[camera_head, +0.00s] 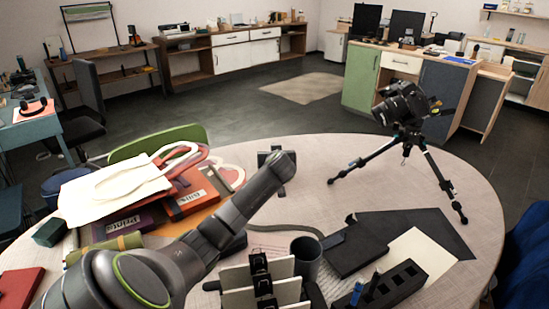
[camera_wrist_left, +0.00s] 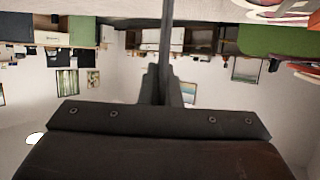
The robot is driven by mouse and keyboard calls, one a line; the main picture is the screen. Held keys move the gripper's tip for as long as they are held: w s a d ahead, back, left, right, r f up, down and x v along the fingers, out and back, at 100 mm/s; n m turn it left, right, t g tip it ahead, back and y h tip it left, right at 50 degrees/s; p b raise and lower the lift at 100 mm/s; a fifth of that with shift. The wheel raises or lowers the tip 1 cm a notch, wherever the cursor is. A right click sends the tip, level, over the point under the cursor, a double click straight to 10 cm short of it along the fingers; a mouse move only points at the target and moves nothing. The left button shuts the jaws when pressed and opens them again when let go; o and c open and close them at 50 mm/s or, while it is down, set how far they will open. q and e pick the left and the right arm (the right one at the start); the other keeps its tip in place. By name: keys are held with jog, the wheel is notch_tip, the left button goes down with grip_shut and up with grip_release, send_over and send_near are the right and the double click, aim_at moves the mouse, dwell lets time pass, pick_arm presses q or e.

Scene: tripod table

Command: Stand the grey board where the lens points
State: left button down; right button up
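A black camera (camera_head: 402,106) stands on a tripod (camera_head: 428,160) at the right of the round table, its lens facing left and towards me. In the left wrist view my left gripper (camera_wrist_left: 166,88) is shut on a thin dark grey plate seen edge-on, apparently the grey board (camera_wrist_left: 167,35). My right gripper is not in view.
Bags and books (camera_head: 190,192) crowd the left of the table (camera_head: 330,150). A dark mug (camera_head: 306,258), a rack of pale plates (camera_head: 236,276), a black case (camera_head: 355,248) and a dark sheet (camera_head: 435,228) lie in front. The tabletop between my wrist and the tripod is clear.

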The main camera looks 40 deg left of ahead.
pick_arm(q)
jog(key=shift+f, duration=0.2)
jog(key=c, duration=1.6)
grip_release()
jog(key=shift+f, duration=0.1)
jog(key=shift+c, duration=0.2)
jog(key=shift+s+d, duration=0.1)
jog(key=v, duration=1.1)
jog(key=shift+s+d+r+p, duration=0.2)
jog(key=shift+s+d+p, duration=0.05)
jog(key=shift+p, duration=0.05)
